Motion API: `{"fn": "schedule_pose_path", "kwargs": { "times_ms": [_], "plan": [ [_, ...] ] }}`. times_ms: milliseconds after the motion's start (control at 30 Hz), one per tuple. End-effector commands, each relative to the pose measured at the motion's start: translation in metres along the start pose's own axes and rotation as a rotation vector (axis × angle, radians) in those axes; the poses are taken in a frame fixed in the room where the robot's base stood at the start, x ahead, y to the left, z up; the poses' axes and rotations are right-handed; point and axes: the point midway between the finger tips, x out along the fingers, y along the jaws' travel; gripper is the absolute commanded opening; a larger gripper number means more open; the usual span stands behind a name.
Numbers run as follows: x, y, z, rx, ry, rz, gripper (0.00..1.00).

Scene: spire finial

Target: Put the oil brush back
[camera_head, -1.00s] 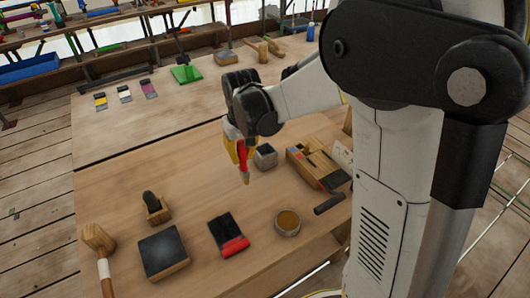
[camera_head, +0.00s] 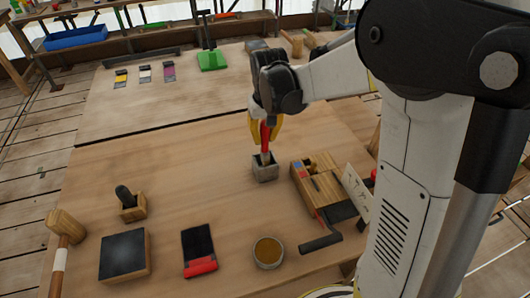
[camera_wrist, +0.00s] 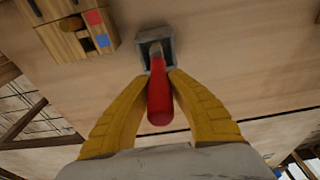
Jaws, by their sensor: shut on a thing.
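The oil brush (camera_wrist: 159,97) has a red handle and a paler lower end. My gripper (camera_head: 264,132) is shut on its handle, with a yellow finger on each side. The grey square holder (camera_head: 265,172) stands on the wooden bench. The brush's lower end reaches the holder's opening in both the head view and the wrist view, where the holder (camera_wrist: 144,50) shows its dark inside. The brush looks roughly upright in the head view. I cannot tell how deep its tip sits or whether it touches the wall.
A wooden box (camera_head: 322,188) stands close right of the holder. A round tin of amber liquid (camera_head: 268,252), a red-handled black tool (camera_head: 198,248), a dark stone block (camera_head: 123,255) and a mallet (camera_head: 64,227) lie towards the front. The bench left of the holder is clear.

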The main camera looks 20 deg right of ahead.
Motion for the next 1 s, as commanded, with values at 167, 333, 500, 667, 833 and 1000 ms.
{"fn": "schedule_pose_path", "kwargs": {
  "times_ms": [167, 333, 500, 667, 833, 1000],
  "plan": [
    [0.018, 0.0, 0.002, 0.0, 0.0, 0.0, 0.0],
    [0.042, 0.0, 0.006, 0.0, 0.0, 0.0, 0.0],
    [0.041, 0.0, 0.006, 0.0, 0.0, 0.0, 0.0],
    [0.043, 0.0, 0.006, 0.0, 0.0, 0.0, 0.0],
    [0.044, 0.0, 0.006, 0.0, 0.0, 0.0, 0.39],
    [0.043, 0.0, 0.006, 0.0, 0.0, 0.0, 0.39]
  ]
}}
